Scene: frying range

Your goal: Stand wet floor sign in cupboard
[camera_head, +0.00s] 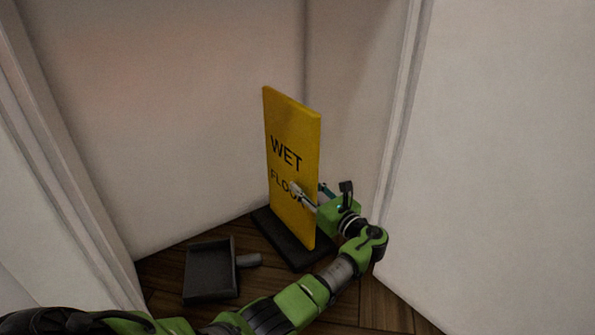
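The wet floor sign (293,140) is a tall yellow panel with black lettering on a dark base (272,231). It stands upright on the wooden floor inside the cupboard, near the back corner. My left gripper (310,188) is at the sign's lower right edge. One finger lies across the front face over the lettering, and the other shows just past the right edge. I cannot tell whether the fingers press on the panel or are only around its edge. My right gripper is not in view.
A dark dustpan-like tray (211,271) with a grey handle (248,260) lies on the floor left of the sign. White cupboard walls (190,120) rise behind. Frame edges stand at left (75,190) and right (398,120). Some bare floor (375,305) shows in front at right.

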